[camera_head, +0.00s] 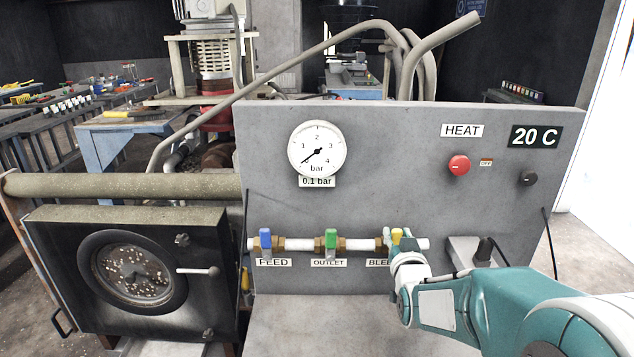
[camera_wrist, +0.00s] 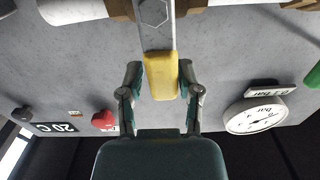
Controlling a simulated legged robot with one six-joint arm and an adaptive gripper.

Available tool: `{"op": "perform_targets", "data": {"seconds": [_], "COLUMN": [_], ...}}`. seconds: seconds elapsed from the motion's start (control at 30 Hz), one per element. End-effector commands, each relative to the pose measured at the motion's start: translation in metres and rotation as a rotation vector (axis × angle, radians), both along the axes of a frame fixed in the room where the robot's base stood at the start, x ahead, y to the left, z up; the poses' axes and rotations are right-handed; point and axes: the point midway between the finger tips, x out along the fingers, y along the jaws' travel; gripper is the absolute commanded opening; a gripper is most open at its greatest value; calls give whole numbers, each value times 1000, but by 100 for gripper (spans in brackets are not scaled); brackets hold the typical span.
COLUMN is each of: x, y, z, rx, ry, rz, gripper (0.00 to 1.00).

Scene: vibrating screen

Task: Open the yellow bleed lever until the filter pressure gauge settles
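The yellow bleed lever (camera_head: 397,235) is on the pipe at the right end of the valve row, partly hidden by my gripper (camera_head: 399,246). In the wrist view the yellow lever (camera_wrist: 161,76) stands between the two fingers of my gripper (camera_wrist: 160,76). The fingers are spread to either side of it with narrow gaps, and contact is not clear. The filter pressure gauge (camera_head: 317,149) has its needle at the low end, and the label below reads 0.1 bar (camera_head: 317,181). The gauge also shows in the wrist view (camera_wrist: 256,117).
A red heat button (camera_head: 459,165), a black knob (camera_head: 528,179) and a 20 C display (camera_head: 535,136) are on the panel's upper right.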

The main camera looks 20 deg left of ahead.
Motion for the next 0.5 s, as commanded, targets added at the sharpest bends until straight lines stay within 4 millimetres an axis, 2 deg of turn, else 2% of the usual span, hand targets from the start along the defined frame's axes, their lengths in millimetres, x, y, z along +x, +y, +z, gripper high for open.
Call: {"op": "perform_targets", "data": {"seconds": [0.5], "x": [-29], "y": [-7], "z": [2], "rx": [0], "ry": [-5], "rz": [2], "gripper": [45]}}
